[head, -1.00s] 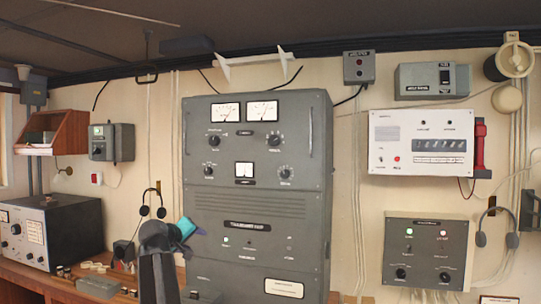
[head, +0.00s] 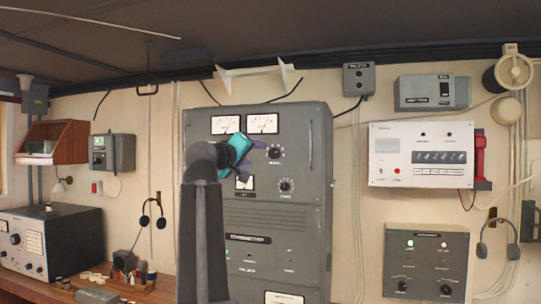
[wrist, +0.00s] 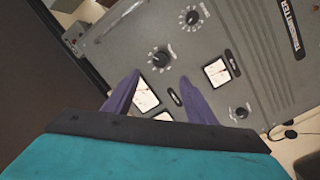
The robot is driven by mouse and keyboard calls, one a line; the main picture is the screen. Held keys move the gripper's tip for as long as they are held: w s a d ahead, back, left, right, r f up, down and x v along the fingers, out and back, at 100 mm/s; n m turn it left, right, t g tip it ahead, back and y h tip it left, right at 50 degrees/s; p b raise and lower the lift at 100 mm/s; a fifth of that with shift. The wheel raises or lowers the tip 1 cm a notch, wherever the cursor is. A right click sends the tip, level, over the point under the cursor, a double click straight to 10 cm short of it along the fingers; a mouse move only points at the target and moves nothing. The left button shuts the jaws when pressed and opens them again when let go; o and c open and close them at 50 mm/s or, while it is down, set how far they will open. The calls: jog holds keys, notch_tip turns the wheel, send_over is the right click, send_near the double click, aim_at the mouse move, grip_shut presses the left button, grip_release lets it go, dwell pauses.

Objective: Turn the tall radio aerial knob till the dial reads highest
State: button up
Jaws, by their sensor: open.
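The tall radio is the grey cabinet (head: 277,215) in the middle of the head view. It carries two upper meters (head: 263,123) and a small lower meter (head: 244,184). The upper right knob (head: 274,152) and lower right knob (head: 285,186) show; the left knobs are hidden by my arm. Knob labels are too small to read. My gripper (head: 256,149), teal with purple fingers, is in front of the upper panel. In the wrist view my gripper (wrist: 158,80) is open and empty; a black knob (wrist: 160,57) lies just beyond and between its fingertips, apparently untouched.
A white panel (head: 421,155) and a grey box (head: 427,262) hang on the wall at right. The space before the cabinet's right side is clear.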

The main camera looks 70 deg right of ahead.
aim_at(274, 154)
jog(key=shift+d, duration=0.1)
jog(key=d+p, duration=0.1)
jog(key=d, duration=0.3)
jog(key=d+p, duration=0.2)
jog(key=d, duration=0.2)
jog(key=d+p, duration=0.2)
jog(key=d, duration=0.2)
jog(key=shift+s+r, duration=0.1)
jog(key=shift+s, duration=0.25)
jog(key=shift+s+d+p, duration=0.1)
jog(key=shift+d+p, duration=0.35)
jog(key=shift+d, duration=0.4)
jog(key=c, duration=1)
